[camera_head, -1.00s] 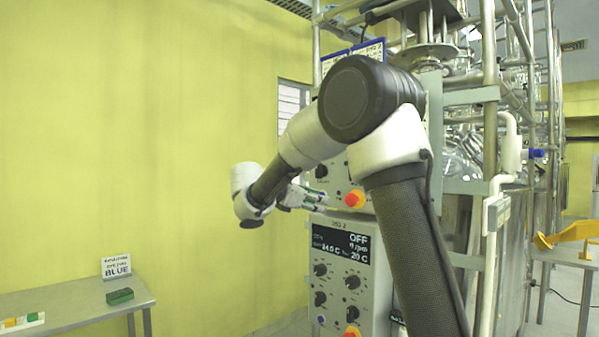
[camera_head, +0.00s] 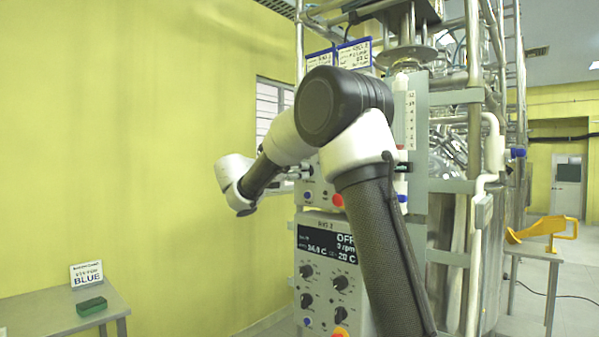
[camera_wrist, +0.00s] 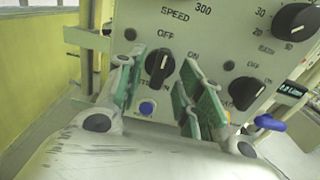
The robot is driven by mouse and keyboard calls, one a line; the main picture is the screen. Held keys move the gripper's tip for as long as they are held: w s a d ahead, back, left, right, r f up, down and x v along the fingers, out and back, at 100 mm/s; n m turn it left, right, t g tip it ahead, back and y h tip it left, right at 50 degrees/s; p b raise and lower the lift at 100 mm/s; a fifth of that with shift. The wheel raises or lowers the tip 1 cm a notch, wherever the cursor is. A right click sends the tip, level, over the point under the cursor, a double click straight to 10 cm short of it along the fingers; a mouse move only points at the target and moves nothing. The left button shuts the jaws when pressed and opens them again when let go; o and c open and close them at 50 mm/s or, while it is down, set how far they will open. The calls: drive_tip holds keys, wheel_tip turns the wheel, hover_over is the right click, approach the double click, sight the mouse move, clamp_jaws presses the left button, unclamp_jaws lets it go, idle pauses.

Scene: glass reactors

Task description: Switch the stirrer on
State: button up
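In the wrist view a black rotary switch (camera_wrist: 160,66) sits on a pale panel (camera_wrist: 225,28), with OFF printed above it and ON at its upper right. Its pointer looks upright, towards OFF. The label below it is partly hidden by my fingers. My gripper (camera_wrist: 162,82) is open, with one green-padded finger on each side of the switch; I cannot tell whether either touches it. In the head view my arm covers much of the upper control box (camera_head: 312,193). The lower box's display (camera_head: 327,245) reads OFF.
More knobs (camera_wrist: 247,92) and a blue button (camera_wrist: 147,107) are close to my fingers. Red knobs (camera_head: 338,201) are on the box fronts. Steel rig pipes (camera_head: 474,120) stand at the right. A side table (camera_head: 45,318) with a green block (camera_head: 91,306) is at the lower left.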

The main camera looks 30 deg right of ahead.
drive_tip(key=shift+x, duration=0.85)
clamp_jaws()
drive_tip(key=shift+m, duration=0.3)
drive_tip(key=m, duration=0.5)
drive_tip(key=shift+s, duration=0.15)
drive_tip(key=m, duration=0.6)
drive_tip(key=shift+f, duration=0.1)
drive_tip(key=shift+m, duration=0.3)
